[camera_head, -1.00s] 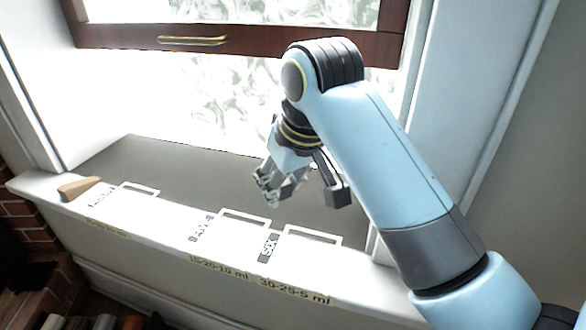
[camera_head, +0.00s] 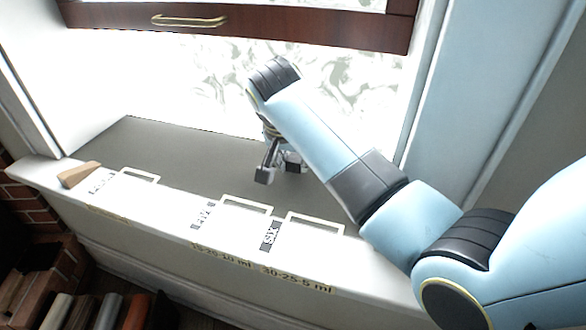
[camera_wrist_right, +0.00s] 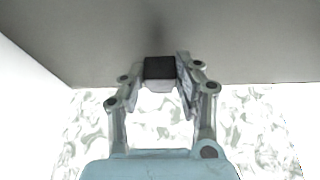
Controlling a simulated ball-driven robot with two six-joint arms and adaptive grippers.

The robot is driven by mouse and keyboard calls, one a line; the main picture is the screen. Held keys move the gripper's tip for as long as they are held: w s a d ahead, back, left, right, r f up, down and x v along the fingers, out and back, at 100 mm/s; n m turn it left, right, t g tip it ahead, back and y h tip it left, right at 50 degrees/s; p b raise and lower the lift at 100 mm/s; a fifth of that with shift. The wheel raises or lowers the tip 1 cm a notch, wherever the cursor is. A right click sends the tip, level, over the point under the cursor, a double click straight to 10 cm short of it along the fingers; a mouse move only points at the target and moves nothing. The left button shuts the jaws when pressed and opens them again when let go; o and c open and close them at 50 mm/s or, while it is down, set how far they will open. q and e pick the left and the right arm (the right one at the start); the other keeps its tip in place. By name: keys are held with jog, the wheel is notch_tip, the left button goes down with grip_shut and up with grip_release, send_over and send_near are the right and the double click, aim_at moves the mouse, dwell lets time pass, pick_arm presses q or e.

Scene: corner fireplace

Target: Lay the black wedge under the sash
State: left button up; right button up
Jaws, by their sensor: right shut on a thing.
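The sash (camera_head: 290,34) is a dark wooden rail with a brass handle (camera_head: 190,21), raised well above the sill in the head view. My right gripper (camera_head: 279,168) reaches in over the grey sill (camera_head: 200,153), below the sash. In the right wrist view, the right gripper (camera_wrist_right: 160,78) is shut on a small black block, the black wedge (camera_wrist_right: 159,68), held between its fingertips. In the head view I cannot tell the wedge from the dark fingertips. Whether the wedge touches the sill is unclear. My left gripper is not in view.
A tan wooden wedge (camera_head: 79,174) lies at the left end of the white front ledge (camera_head: 150,206). Several white outlined slots with printed labels run along the ledge. White frame sides bound the opening; books stand below at left.

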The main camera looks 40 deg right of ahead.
jog(key=shift+f, duration=0.85)
jog(key=shift+f, duration=0.1)
jog(key=o, duration=1.1)
jog(key=shift+o, duration=0.2)
jog(key=p+v, duration=0.3)
jog(key=v, duration=0.9)
